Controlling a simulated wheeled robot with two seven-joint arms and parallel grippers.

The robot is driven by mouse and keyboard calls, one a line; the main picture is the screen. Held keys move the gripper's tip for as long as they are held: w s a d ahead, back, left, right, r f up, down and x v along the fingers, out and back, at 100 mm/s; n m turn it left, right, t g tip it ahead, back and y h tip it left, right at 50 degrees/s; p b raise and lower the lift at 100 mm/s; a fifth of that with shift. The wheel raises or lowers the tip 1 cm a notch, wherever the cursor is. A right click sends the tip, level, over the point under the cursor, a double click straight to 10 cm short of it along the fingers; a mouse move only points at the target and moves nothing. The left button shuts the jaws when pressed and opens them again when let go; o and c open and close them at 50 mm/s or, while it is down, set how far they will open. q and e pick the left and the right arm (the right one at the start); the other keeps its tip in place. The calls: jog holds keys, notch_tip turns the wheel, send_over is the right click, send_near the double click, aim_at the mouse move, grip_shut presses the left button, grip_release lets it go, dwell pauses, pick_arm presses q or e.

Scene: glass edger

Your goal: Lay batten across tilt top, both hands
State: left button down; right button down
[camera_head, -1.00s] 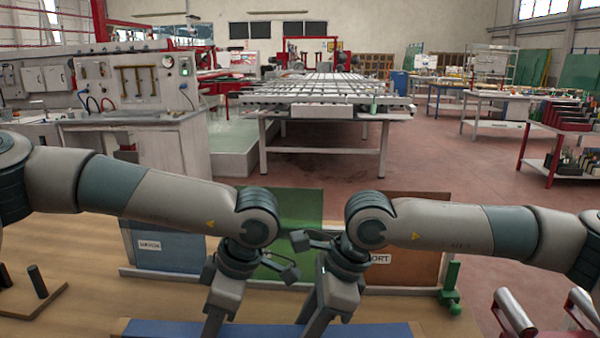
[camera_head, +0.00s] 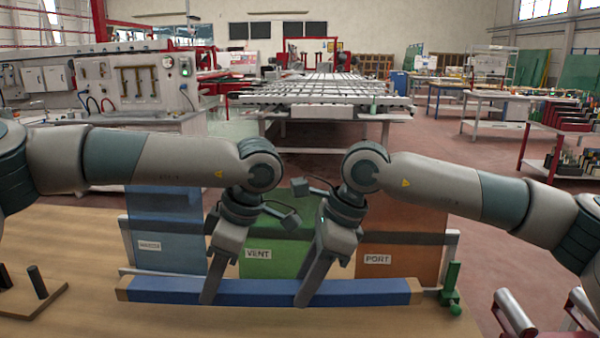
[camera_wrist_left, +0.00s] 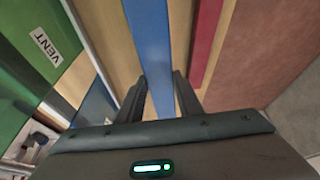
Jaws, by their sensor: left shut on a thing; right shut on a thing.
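The batten (camera_head: 262,291) is a long blue bar with bare wood ends. It lies crosswise in the head view, in front of the upright panels. My left gripper (camera_head: 207,298) is shut on it left of its middle. My right gripper (camera_head: 303,299) is shut on it right of its middle. In the left wrist view the batten (camera_wrist_left: 150,35) runs between the fingers of my left gripper (camera_wrist_left: 160,95). The wooden top (camera_head: 200,322) is below the batten; I cannot tell whether they touch. Which surface is the tilt top is not clear.
Behind the batten stand a blue panel (camera_head: 165,225), a green panel marked VENT (camera_head: 270,270) and an orange panel marked PORT (camera_head: 400,262). A green clamp-like part (camera_head: 451,290) stands near the batten's right end. Dark pegs (camera_head: 37,282) stand on a board at left.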

pick_arm(q)
jog(key=shift+r, duration=0.1)
pick_arm(e)
jog(key=shift+r, duration=0.1)
